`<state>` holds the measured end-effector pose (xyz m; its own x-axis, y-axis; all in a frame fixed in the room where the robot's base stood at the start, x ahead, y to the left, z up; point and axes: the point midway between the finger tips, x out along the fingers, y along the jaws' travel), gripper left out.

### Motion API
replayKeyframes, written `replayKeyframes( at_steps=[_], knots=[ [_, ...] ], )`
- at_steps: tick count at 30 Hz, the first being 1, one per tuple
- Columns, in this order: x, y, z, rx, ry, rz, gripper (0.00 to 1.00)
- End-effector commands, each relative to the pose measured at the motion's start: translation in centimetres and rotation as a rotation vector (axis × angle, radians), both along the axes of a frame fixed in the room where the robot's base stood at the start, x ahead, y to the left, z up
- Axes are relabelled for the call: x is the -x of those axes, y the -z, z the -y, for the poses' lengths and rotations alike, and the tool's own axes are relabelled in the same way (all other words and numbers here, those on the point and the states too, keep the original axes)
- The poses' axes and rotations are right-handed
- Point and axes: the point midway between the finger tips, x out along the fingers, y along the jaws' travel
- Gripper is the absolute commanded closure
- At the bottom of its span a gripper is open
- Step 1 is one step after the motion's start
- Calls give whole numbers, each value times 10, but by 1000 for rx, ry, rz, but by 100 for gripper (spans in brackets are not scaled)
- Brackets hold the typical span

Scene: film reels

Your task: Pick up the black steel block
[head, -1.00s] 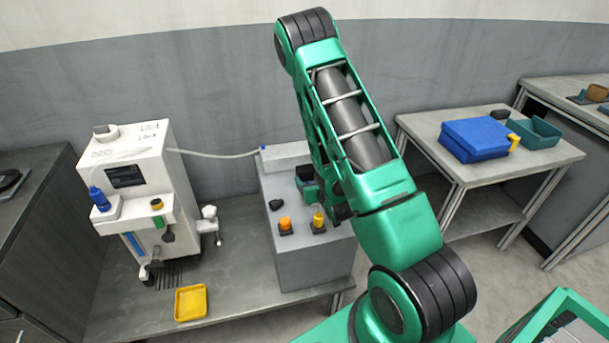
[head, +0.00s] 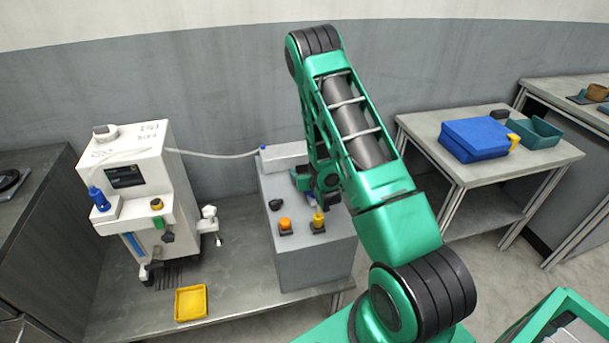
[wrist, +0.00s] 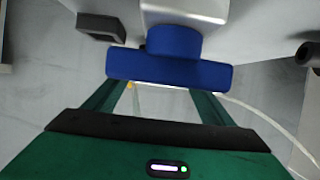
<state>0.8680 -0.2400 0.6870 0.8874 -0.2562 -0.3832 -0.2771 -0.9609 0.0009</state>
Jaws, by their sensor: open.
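A small black block (head: 275,204) sits on the grey cabinet top in the head view, left of my gripper. A dark, box-shaped block (wrist: 102,27) shows at the upper left of the wrist view. I cannot tell whether these are the same thing, or whether either is the steel block. My gripper (wrist: 165,90) is open. In the wrist view a blue knob-like part (wrist: 170,68) on a white piece lies across the space ahead of its fingers and covers their tips. In the head view my arm partly hides the gripper over the cabinet.
The grey cabinet (head: 305,255) also carries an orange button (head: 285,224) and a yellow button (head: 318,219). The white machine (head: 140,170) stands left, with a yellow tray (head: 191,303) in front. Another black piece (head: 500,114) lies on the right table by a blue box (head: 474,139).

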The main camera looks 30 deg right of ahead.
Motion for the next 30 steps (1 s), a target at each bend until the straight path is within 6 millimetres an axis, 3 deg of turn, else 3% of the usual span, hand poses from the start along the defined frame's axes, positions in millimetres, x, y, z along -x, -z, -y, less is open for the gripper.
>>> replayKeyframes(
  at_steps=[9, 18, 30],
  knots=[
    [-4, 2, 1, -1, -1, -1, 26],
    [-4, 2, 0, -1, -1, -1, 98],
    [-5, -7, 1, 0, -1, 5, 99]
  ],
)
